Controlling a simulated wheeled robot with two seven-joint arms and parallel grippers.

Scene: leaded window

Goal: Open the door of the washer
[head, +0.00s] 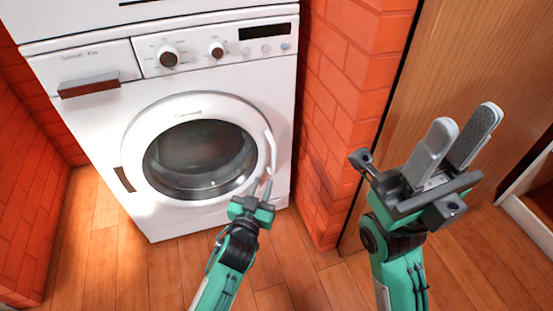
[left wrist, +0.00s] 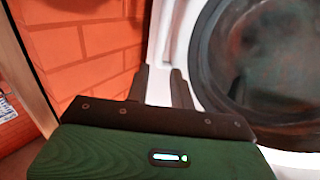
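The white washer (head: 95,115) stands against the wall in the head view. Its round door (head: 140,120) looks shut, with dark glass (head: 200,155) in a white ring. A white curved handle (head: 271,152) is on the door's right side. My left gripper (head: 265,190) is just below and in front of the handle's lower end; contact cannot be told. In the left wrist view, its two fingers (left wrist: 160,82) are apart, with the dark door glass (left wrist: 265,60) to their right. My right gripper (head: 460,140) is open and empty, raised well right of the washer.
A red brick wall (head: 345,100) stands close to the washer's right side, near my left gripper. A wooden panel (head: 450,70) is behind my right gripper. The wooden floor (head: 115,265) before the washer is clear.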

